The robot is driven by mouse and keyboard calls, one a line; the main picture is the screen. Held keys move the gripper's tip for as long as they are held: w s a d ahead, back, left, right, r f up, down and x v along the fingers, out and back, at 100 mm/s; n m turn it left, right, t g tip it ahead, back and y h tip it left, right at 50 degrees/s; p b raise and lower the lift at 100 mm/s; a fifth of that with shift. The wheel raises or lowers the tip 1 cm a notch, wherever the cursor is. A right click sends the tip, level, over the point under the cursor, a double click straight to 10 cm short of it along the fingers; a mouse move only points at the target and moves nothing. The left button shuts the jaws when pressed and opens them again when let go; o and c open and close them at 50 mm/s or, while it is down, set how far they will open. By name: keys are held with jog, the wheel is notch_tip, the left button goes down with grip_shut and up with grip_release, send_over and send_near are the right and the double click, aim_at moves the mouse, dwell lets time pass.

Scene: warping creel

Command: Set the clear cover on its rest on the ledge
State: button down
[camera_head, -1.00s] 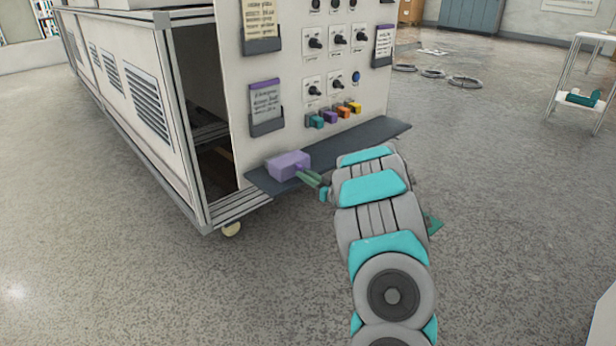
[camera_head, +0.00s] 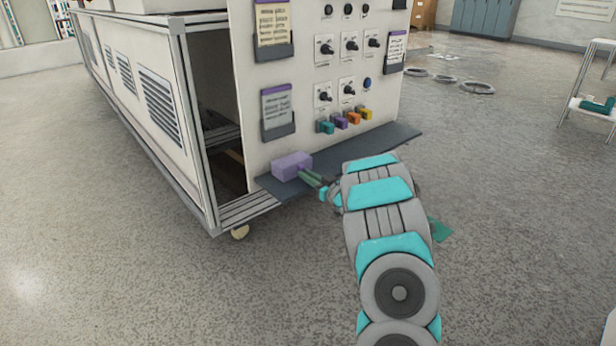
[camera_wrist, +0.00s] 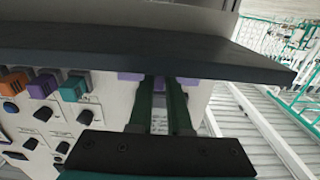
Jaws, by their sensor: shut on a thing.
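A pale purple box-shaped piece (camera_head: 292,166), the only thing here that fits the cover, is at the left end of the dark ledge (camera_head: 385,142). It looks tinted rather than fully clear. My gripper (camera_head: 318,180) is shut on its right side with green fingers. I cannot tell whether the box touches the ledge or hovers just above it. In the wrist view, the fingers (camera_wrist: 162,95) point at the ledge (camera_wrist: 210,48), and purple parts of the box (camera_wrist: 130,76) show beside the fingertips; the rest of it is hidden. No separate rest is visible.
Above the ledge is a panel with knobs and several coloured blocks (camera_head: 345,120). A label holder (camera_head: 277,110) hangs above the box. The cabinet has an open bay (camera_head: 220,130) at left. Ledge right of the gripper looks clear. A white shelf stand (camera_head: 590,100) is far right.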

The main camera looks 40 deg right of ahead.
jog(key=shift+w+p, duration=0.3)
jog(key=shift+w, duration=0.35)
dwell(0.4)
jog(key=c, duration=0.5)
grip_release()
jog(key=shift+c, duration=0.2)
jog(key=s, duration=0.7)
jog(key=shift+d, duration=0.25)
jog(key=s, duration=0.7)
jog(key=shift+s+d, duration=0.3)
jog(key=shift+s, duration=0.1)
